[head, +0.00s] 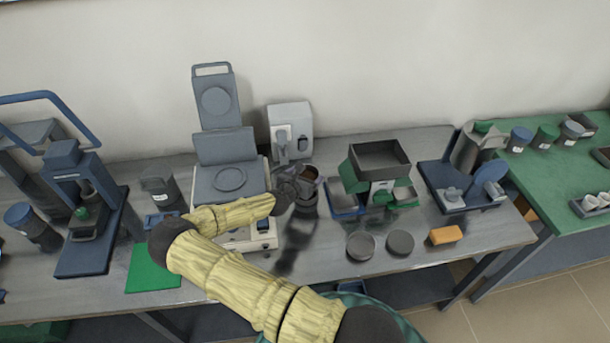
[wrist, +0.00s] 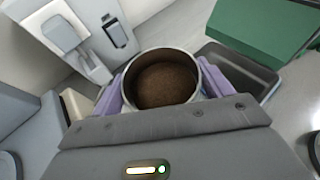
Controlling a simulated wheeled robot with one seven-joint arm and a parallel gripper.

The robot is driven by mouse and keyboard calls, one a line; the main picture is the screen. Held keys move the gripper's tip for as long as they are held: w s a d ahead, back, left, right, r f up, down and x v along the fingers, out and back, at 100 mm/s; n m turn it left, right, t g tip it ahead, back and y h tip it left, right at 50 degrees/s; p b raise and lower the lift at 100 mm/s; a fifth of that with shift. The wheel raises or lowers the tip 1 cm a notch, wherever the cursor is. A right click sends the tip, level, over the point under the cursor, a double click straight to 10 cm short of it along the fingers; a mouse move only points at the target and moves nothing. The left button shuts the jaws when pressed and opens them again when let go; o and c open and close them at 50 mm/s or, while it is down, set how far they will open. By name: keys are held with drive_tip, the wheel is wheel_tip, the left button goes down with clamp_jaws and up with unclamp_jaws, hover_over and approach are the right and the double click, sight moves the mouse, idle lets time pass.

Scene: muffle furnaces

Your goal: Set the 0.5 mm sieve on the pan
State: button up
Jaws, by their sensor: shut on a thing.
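My gripper (head: 308,186) is shut on a round, open-topped grey cup (wrist: 203,74) of brown, grainy material. The wrist view shows a purple finger on each side of the cup, which looks roughly upright. In the head view my gripper partly hides it, left of the green-and-grey apparatus. Two shallow round grey dishes stand side by side near the table's front edge, a left one (head: 361,246) and a right one (head: 400,242). They look like the sieve and the pan, but I cannot tell which is which. They are apart, not stacked, and my gripper is away from them.
The green-and-grey apparatus (head: 360,165) with trays stands right of my gripper. A balance-like device (head: 228,180) stands to the left and a white wall unit (head: 290,120) behind. An orange block (head: 446,235) lies right of the dishes. The bench (head: 335,275) is bare before the dishes.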

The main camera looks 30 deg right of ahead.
drive_tip(key=shift+f+b, duration=0.8)
drive_tip(key=shift+f, duration=0.7)
drive_tip(key=shift+f+b, duration=0.35)
drive_tip(key=shift+b, duration=0.1)
drive_tip(key=shift+f+b, duration=1)
drive_tip(key=shift+b, duration=0.05)
drive_tip(key=o, duration=1.3)
drive_tip(key=shift+r+p, duration=2.5)
drive_tip(key=shift+r, duration=1.05)
